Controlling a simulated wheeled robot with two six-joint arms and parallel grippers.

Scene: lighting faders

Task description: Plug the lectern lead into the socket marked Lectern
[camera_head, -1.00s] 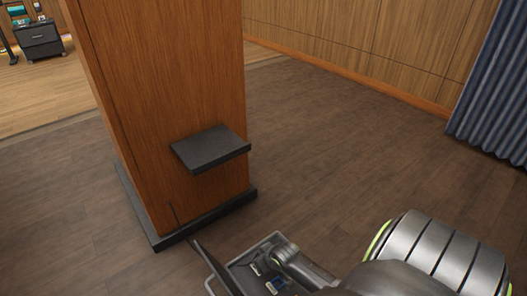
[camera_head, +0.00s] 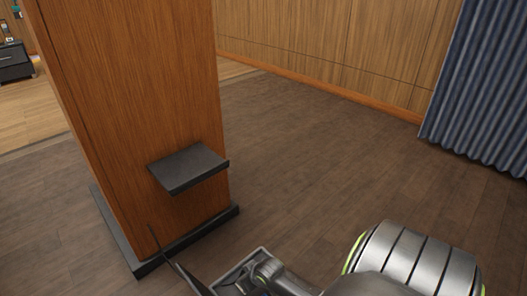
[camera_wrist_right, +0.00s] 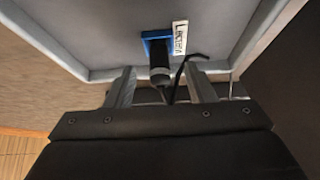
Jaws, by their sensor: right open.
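In the right wrist view a blue socket (camera_wrist_right: 157,38) sits on a light grey panel, with a white label (camera_wrist_right: 180,38) beside it that appears to read Lectern. A black plug with a grey ring (camera_wrist_right: 159,74) stands at the socket's front; I cannot tell how deeply it is seated. A thin black cable (camera_wrist_right: 183,68) bends beside it. My right gripper (camera_wrist_right: 158,82) is open, one finger on each side of the plug, with gaps visible. My left gripper is not in view.
A wooden pillar (camera_head: 130,100) with a dark shelf (camera_head: 188,167) and black plinth (camera_head: 190,235) stands left of my right arm. A blue curtain (camera_head: 480,90) hangs at right. The brown floor (camera_head: 320,165) between is clear.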

